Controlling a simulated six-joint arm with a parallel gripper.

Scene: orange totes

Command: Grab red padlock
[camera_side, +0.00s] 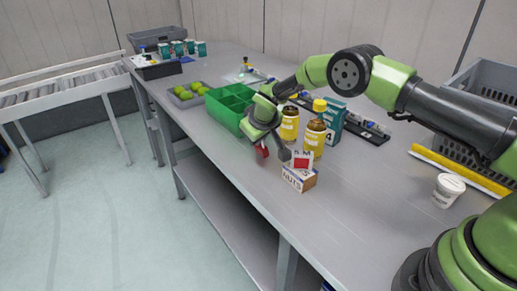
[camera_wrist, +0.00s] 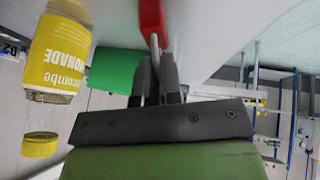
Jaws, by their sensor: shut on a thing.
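A red padlock (camera_side: 262,151) hangs at the tip of my gripper (camera_side: 268,138) in the side view. My gripper is shut on it, near the front edge of the grey table. In the wrist view, the red body of the padlock (camera_wrist: 152,17) shows at the top, beyond the dark fingers of my gripper (camera_wrist: 157,62). A thin grey part, which looks like its shackle, lies between the fingertips. From the side view I cannot tell whether the padlock touches the table.
A nuts box (camera_side: 299,179) stands just right of my gripper. Lemonade bottles (camera_side: 313,137) stand behind it; one also shows in the wrist view (camera_wrist: 58,55). The table front edge (camera_side: 225,163) is close.

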